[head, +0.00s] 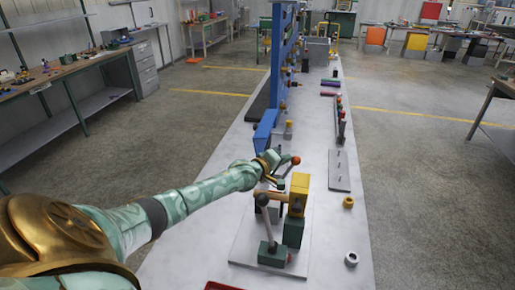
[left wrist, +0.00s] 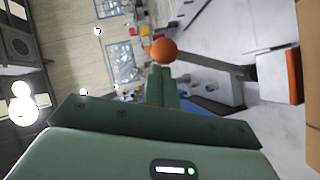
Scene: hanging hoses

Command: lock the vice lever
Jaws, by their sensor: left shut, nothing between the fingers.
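The vice (head: 299,195) stands on a pale plate on the bench, with a yellow upper block and a dark green lower block. A lever with an orange ball end (head: 295,160) rises at its back. My left gripper (head: 273,160) is shut and empty, just left of the orange ball. In the left wrist view the orange ball (left wrist: 163,50) shows just beyond the shut fingertips (left wrist: 162,72); I cannot tell if they touch. A second lever with a dark knob (head: 262,200) rises from a green base in front. My right gripper is out of view.
A blue panel (head: 282,60) stands along the bench behind the vice. A grey plate (head: 339,170) lies to the right. A brass ring (head: 348,202) and a white ring (head: 351,259) lie near the right edge. The bench front right is mostly clear.

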